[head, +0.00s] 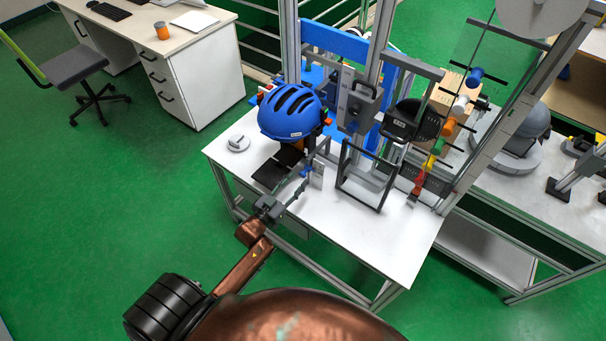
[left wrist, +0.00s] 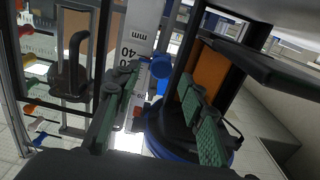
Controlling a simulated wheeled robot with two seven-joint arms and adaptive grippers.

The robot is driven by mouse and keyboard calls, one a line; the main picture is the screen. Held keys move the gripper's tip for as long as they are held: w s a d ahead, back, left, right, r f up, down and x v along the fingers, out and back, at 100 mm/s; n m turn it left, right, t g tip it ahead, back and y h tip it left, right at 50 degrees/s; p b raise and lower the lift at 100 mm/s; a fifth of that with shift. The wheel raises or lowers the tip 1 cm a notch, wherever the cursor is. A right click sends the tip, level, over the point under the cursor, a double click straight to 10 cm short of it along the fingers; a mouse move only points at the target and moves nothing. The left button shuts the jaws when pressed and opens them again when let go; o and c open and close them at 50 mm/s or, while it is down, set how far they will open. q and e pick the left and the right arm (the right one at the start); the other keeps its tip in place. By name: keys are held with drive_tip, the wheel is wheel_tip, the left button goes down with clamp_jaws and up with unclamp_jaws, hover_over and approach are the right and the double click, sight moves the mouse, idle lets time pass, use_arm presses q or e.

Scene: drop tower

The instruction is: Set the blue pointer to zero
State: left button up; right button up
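In the left wrist view a round blue knob, which looks like the blue pointer (left wrist: 160,67), sits beside the white millimetre scale (left wrist: 139,38). The marks 40 and 20 show on the scale. A small red mark (left wrist: 137,111) shows lower down. My left gripper (left wrist: 155,84) is open, its two green padded fingers spread, with the knob just beyond the fingertips. I see no contact with it. In the head view my left gripper (head: 303,176) reaches in at the front of the drop tower. The pointer is too small to make out there. My right gripper is not in view.
The blue helmet (head: 290,110) sits close to the left gripper, on the left. A grey upright frame (head: 365,178) stands to the right. Colored pegs (head: 450,127) line a panel farther right. The white table (head: 390,248) is clear at the front.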

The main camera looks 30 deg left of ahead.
sight(301, 175)
use_arm(q)
drive_tip(key=shift+w+d, duration=0.2)
drive_tip(key=shift+w, duration=2.15)
clamp_jaws()
